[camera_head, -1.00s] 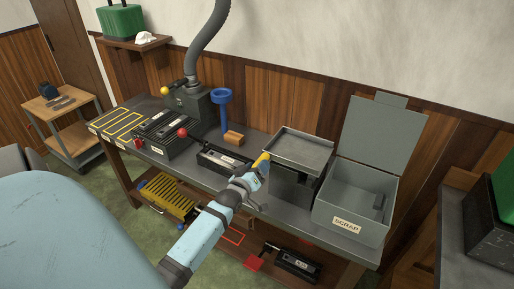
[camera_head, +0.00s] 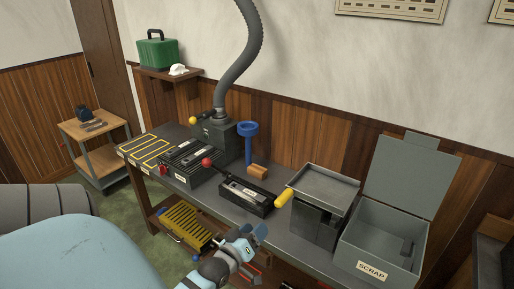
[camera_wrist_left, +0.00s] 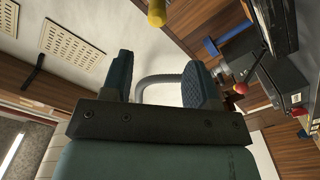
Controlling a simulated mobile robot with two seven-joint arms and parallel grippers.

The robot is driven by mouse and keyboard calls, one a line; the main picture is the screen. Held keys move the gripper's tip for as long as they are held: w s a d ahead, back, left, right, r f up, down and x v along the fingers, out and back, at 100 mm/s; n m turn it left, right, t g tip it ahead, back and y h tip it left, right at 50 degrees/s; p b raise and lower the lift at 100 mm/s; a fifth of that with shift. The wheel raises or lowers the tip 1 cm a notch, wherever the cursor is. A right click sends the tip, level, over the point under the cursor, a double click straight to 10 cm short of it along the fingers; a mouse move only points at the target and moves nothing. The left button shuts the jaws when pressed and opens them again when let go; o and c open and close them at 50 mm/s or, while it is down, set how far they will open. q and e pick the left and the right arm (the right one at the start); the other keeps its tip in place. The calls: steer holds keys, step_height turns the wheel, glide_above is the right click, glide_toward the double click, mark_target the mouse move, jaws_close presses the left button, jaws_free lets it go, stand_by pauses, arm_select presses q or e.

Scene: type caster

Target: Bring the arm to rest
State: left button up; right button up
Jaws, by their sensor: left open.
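My left gripper (camera_head: 252,234) is low in the head view, in front of the bench's front edge, with the forearm below it. In the left wrist view its two dark blue fingers (camera_wrist_left: 160,78) stand apart with nothing held between them. A yellow handle (camera_head: 283,198) sticks out at the left of the dark box with a tray on top (camera_head: 324,186); the gripper is apart from it. In the left wrist view a yellow cylinder end (camera_wrist_left: 157,12) shows at the top, beyond the fingers. My right gripper is not in view.
The bench (camera_head: 290,240) carries a caster machine (camera_head: 218,138), a black mould (camera_head: 247,196) with a red-knobbed lever, a blue stand (camera_head: 248,140) and an open grey SCRAP bin (camera_head: 378,240). A yellow rack (camera_head: 186,228) sits on the lower shelf. Open floor lies at left.

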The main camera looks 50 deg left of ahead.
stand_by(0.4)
arm_select(q)
steer(key=s+d+f+m+g+h+p, duration=0.2)
steer(key=s+d+f+m, duration=0.1)
steer(key=d, duration=0.5)
steer(key=s+d+f+m+g+h+p, duration=0.1)
steer(key=s+d+f+m+g+h, duration=0.1)
steer(key=d+m, duration=0.3)
steer(key=s+d+f+m+g+h+p, duration=0.2)
steer(key=s+d+f+m+h, duration=0.1)
steer(key=d, duration=0.8)
steer(key=shift+s+f+m+h+p, duration=0.3)
steer(key=shift+s+f+m, duration=0.5)
steer(key=shift+s, duration=0.15)
steer(key=shift+r, duration=0.1)
steer(key=shift+c, duration=0.4)
